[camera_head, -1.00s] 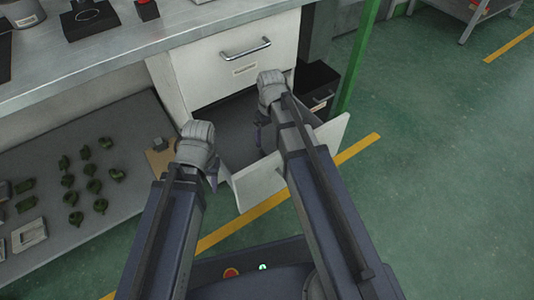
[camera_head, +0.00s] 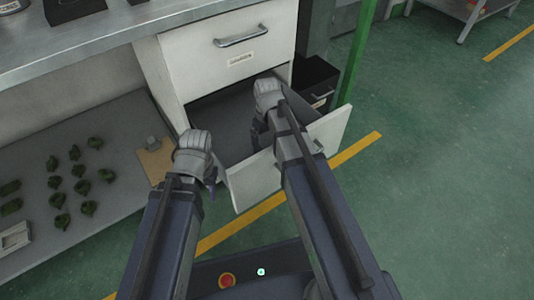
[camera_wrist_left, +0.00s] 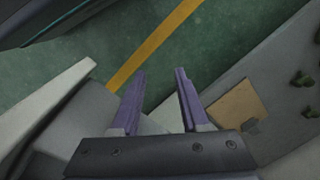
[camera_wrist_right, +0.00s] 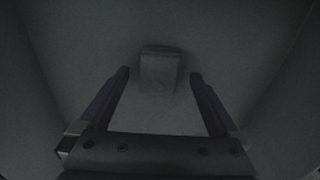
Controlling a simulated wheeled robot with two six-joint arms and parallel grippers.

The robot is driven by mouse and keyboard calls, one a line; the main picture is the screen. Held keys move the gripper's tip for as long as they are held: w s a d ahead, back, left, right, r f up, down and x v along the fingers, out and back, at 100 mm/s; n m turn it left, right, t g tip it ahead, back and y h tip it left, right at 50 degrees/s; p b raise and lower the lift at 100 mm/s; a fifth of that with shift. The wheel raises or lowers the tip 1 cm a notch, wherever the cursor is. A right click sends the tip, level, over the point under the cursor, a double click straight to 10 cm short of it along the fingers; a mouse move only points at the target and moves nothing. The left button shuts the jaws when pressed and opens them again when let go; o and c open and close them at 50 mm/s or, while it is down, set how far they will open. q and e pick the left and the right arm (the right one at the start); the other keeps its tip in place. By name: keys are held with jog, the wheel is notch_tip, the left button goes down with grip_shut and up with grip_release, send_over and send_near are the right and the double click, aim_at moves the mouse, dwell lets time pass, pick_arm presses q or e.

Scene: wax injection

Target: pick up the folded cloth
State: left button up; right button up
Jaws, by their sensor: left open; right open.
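The folded cloth looks to be the small grey rectangular thing (camera_wrist_right: 159,72) on the drawer floor in the right wrist view. It is dim there, and hidden in the head view. My right gripper (camera_wrist_right: 160,76) is open and empty, with its fingers to either side of the cloth in the picture. I cannot tell how far above it they are. In the head view its fingers reach down into the open drawer (camera_head: 222,142). My left gripper (camera_wrist_left: 160,74) is open and empty, outside the drawer by its left front corner.
The drawer's front panel (camera_head: 262,180) stands close below both grippers. A closed drawer (camera_head: 238,58) is above. A lower shelf (camera_head: 110,210) at left holds several green pieces (camera_head: 78,175) and a brown board (camera_head: 156,160). A green post (camera_head: 357,55) stands right.

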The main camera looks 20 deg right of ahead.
aim_at(267, 146)
jog(key=shift+f, duration=0.55)
pick_arm(q)
jog(key=shift+f, duration=0.5)
pick_arm(e)
jog(key=shift+r, duration=0.1)
grip_shut()
pick_arm(q)
jog(key=shift+r, duration=0.1)
notch_tip(267, 146, up, 10)
jog(key=p, duration=1)
pick_arm(e)
notch_tip(267, 146, up, 10)
